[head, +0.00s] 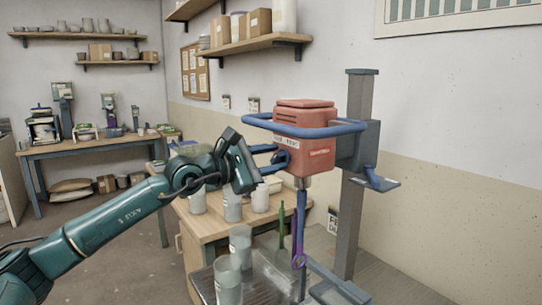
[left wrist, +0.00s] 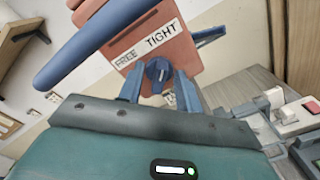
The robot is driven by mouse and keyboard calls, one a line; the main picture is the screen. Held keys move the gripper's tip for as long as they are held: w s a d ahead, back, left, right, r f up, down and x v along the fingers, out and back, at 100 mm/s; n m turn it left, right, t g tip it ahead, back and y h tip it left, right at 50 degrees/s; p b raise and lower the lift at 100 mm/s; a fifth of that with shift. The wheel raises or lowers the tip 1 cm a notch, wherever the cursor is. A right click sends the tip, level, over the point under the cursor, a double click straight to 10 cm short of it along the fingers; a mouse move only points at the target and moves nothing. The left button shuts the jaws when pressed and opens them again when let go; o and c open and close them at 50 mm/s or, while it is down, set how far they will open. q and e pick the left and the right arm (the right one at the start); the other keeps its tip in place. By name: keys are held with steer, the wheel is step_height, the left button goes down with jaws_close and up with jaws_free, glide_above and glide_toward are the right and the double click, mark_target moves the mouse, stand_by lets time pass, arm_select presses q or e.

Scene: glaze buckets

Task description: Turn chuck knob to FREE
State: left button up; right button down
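The mixer head is a salmon-red box (head: 305,135) on a grey column, ringed by a blue guard bar (head: 262,122). In the left wrist view its white label reads FREE on the left and TIGHT on the right (left wrist: 160,35). The chuck knob (left wrist: 158,70) is a small dark blue knob below the label; its pointing direction is too small to tell. My left gripper (head: 277,157) reaches the box's left face. Its two blue fingers (left wrist: 159,80) stand apart on either side of the knob, with a gap visible. My right gripper is not in view.
A workbench (head: 205,225) below holds several pale containers. A dark blue shaft (head: 301,220) hangs under the mixer head near a green and a purple tool. The guard bar passes close above my left gripper. Shelves (head: 262,42) are on the wall behind.

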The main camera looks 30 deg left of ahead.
arm_select(q)
steer(key=shift+c, duration=0.3)
jaws_close()
